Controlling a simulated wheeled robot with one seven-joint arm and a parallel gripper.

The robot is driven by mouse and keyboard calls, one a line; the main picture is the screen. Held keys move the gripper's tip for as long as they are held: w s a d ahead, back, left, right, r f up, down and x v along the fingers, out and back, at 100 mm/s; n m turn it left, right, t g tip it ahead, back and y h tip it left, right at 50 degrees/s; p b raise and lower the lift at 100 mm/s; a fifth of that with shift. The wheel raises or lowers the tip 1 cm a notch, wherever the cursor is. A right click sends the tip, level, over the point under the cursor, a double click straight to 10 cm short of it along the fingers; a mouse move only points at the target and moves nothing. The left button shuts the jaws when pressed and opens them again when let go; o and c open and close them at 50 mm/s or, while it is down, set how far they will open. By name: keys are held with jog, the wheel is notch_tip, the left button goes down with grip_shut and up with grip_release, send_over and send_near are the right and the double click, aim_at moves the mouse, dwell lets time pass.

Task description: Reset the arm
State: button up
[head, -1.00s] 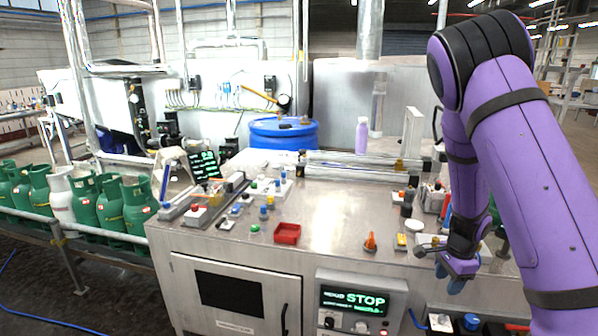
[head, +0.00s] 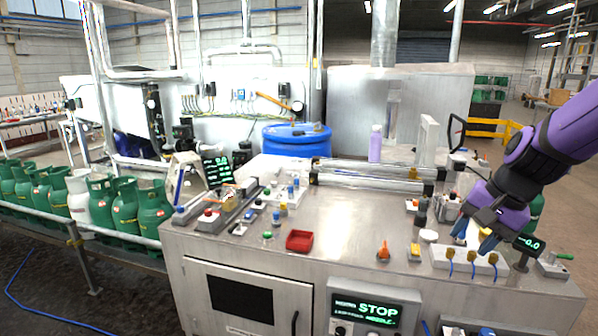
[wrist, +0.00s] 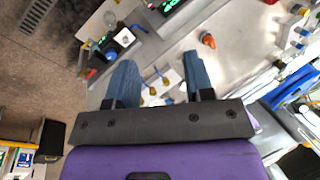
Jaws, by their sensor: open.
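My purple arm comes in from the right in the head view. My gripper (head: 474,237) hangs over the right end of the metal workbench (head: 345,220), above a white block with several yellow-topped plugs and blue cables (head: 472,262). In the wrist view my gripper (wrist: 160,76) shows two blue fingers spread wide apart. Nothing is between the fingertips; bench items lie beyond them. I cannot tell the exact height of the fingertips above the block.
A purple bottle (head: 375,143) and blue drum (head: 296,139) stand behind. Green gas cylinders (head: 126,205) line the left. The bench middle is clear.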

jog(key=s+r+n+t+h, duration=0.1)
jog(key=s+r+n, duration=0.3)
jog(key=s, duration=0.4)
jog(key=s+a+r+n+t+h, duration=0.1)
jog(key=s+r+n+h, duration=0.1)
jog(key=s+r, duration=0.4)
jog(key=s+n, duration=0.1)
jog(key=s, duration=0.2)
jog(key=shift+s+a+r+n+t, duration=0.15)
jog(key=shift+a+r+n+t, duration=0.15)
jog(key=shift+n+t, duration=0.1)
dwell(0.9)
